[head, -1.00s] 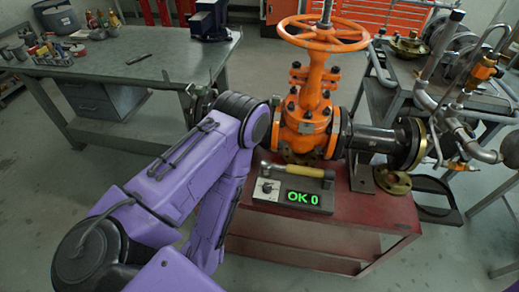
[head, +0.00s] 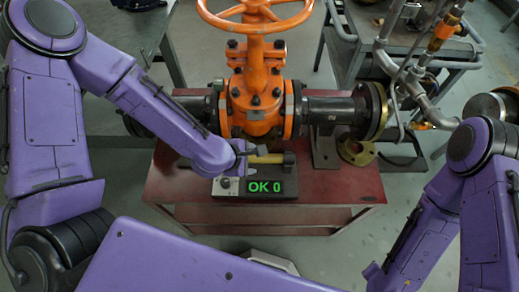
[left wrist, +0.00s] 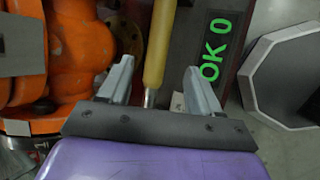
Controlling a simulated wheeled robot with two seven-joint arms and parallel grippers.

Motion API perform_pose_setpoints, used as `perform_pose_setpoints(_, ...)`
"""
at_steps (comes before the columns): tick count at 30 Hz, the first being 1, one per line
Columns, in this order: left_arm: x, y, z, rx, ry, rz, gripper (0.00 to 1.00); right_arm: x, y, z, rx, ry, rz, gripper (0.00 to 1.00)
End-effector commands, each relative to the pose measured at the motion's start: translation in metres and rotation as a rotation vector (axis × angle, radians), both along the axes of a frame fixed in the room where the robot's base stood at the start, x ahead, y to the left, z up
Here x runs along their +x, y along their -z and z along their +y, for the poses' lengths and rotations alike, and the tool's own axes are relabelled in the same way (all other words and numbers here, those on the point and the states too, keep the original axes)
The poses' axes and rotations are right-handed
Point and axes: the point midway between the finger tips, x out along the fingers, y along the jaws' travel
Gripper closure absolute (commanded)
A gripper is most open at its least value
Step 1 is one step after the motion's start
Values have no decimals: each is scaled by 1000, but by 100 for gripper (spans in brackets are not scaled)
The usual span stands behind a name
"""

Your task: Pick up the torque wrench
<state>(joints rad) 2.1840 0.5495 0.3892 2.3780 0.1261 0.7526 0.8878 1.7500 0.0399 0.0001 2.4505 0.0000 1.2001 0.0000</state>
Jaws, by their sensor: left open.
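The torque wrench (head: 268,159) has a yellow handle and a dark end. It lies along the top of a dark tester box (head: 302,182) whose green display reads "OK 0". My left gripper (head: 247,164) is at the left part of the wrench, partly hidden by my wrist. In the left wrist view the open fingers (left wrist: 160,67) stand on either side of the wrench's yellow handle (left wrist: 158,45) and thin shaft, with gaps visible. I cannot tell how far above it they are. My right arm shows at the right, but its gripper is out of view.
The orange gate valve (head: 258,85) with its handwheel stands right behind the box, with black flanged pipes at both sides. The red bench (head: 345,190) has bare top to the box's right. A brass flange (head: 358,152) lies at its back right.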

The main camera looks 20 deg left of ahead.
Motion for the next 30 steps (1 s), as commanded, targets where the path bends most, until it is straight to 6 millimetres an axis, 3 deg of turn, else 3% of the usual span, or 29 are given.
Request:
perform_pose_setpoints(1, 4, 11, -2, 2, 0, 4, 37, 0, 1, 0, 1, 0, 1, 57)
perform_pose_setpoints(15, 44, 66, -12, 7, 3, 2, 37, 0, -9, 0, 0, 0, 0, 57)
perform_pose_setpoints(23, 47, 70, -14, 5, 4, 1, 37, 0, -9, 0, 0, 0, 0, 57)
perform_pose_setpoints(28, 46, 70, -14, 5, 4, 1, 92, 0, -9, 0, 0, 0, 0, 57)
perform_pose_setpoints(29, 46, 70, -14, 5, 4, 1, 100, 0, -9, 0, 0, 0, 0, 57)
perform_pose_setpoints(30, 46, 70, -14, 7, 5, 1, 100, 0, -9, 0, 0, 0, 0, 57)
